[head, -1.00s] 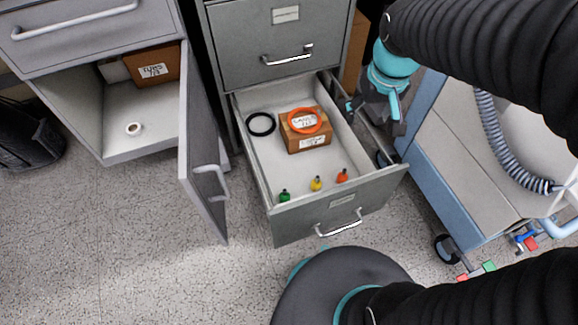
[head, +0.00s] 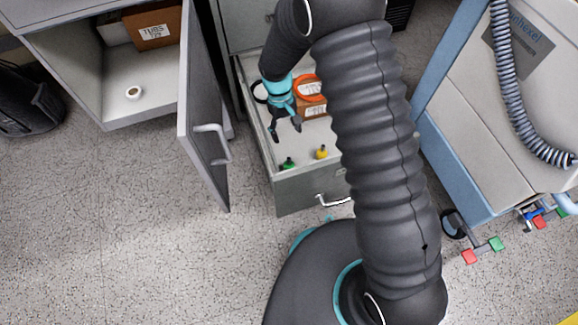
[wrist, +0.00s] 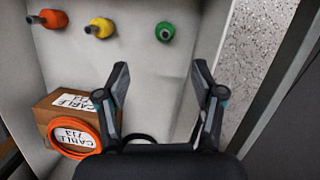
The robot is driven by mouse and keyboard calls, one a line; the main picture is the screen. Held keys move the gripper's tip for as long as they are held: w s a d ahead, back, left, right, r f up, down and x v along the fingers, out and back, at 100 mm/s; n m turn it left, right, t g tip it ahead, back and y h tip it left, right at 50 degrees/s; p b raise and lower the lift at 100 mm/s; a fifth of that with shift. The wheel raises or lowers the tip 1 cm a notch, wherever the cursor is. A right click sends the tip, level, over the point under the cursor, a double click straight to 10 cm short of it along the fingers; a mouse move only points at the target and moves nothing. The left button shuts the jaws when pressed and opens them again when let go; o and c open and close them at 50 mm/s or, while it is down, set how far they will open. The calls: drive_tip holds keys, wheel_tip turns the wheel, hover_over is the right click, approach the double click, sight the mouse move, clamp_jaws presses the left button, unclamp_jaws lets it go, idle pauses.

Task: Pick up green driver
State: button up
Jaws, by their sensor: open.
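The green driver (head: 288,163) stands in the open drawer near its front left corner. In the wrist view the green driver (wrist: 165,32) lies ahead of my fingertips, between their lines. My gripper (head: 286,132) is over the left side of the drawer, behind the green driver and apart from it. In the wrist view my gripper (wrist: 162,80) is open, with nothing between its fingers.
The yellow driver (wrist: 100,28) and orange driver (wrist: 53,19) stand in a row with the green one. A cable box (wrist: 60,108) with an orange ring (wrist: 75,138) is behind. The drawer's side wall is close by. A cabinet door (head: 203,120) stands open left.

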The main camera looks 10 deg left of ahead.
sight(290, 164)
drive_tip(key=x, duration=0.5)
drive_tip(key=b+x, duration=0.1)
drive_tip(key=x, duration=0.9)
drive_tip(key=shift+s+a+f+b, duration=0.2)
drive_tip(key=shift+s+f+b, duration=0.1)
drive_tip(key=shift+s+b, duration=0.05)
drive_tip(key=c, duration=1.3)
